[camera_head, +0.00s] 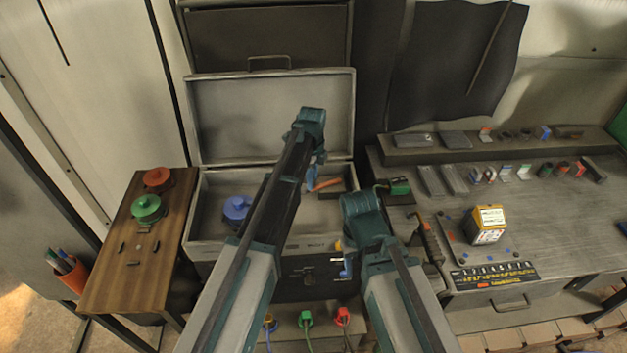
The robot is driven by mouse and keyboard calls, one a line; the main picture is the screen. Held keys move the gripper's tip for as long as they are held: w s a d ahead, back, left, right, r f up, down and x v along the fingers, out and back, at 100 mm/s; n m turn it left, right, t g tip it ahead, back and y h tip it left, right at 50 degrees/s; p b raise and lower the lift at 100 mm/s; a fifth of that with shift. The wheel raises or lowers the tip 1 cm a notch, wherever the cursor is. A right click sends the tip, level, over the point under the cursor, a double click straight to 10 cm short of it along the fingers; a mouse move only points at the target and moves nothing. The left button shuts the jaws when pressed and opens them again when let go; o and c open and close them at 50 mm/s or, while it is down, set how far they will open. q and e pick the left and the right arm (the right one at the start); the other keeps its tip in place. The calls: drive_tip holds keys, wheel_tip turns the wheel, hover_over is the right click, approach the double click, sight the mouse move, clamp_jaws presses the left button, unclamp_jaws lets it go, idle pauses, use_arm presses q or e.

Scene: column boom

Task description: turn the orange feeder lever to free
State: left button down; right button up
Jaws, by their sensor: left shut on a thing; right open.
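The orange lever (327,184) lies inside the open grey case, toward its right side, slanting slightly up to the right. My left gripper (312,174) reaches down into the case and is shut at the lever's left part; its fingertips are small and partly hidden by my arm. My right gripper (345,267) is open and empty in front of the case's dark front panel, low on its right side. No marking for the free position is legible.
The grey case (218,245) also holds a blue round piece (237,208). A wooden side table (124,277) at left carries red (158,179) and green (147,208) round pieces. A workbench (551,217) at right carries a yellow-topped box (486,225) and small parts.

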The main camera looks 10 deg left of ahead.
idle(0.4)
use_arm(q)
drive_tip(key=c, duration=0.5)
unclamp_jaws()
drive_tip(key=shift+w, duration=0.1)
drive_tip(key=shift+c, duration=0.2)
drive_tip(key=shift+r, duration=0.1)
wheel_tip(320, 180, up, 14)
drive_tip(key=p, duration=1.3)
drive_tip(key=shift+f+p, duration=0.2)
drive_tip(key=shift+p, duration=0.2)
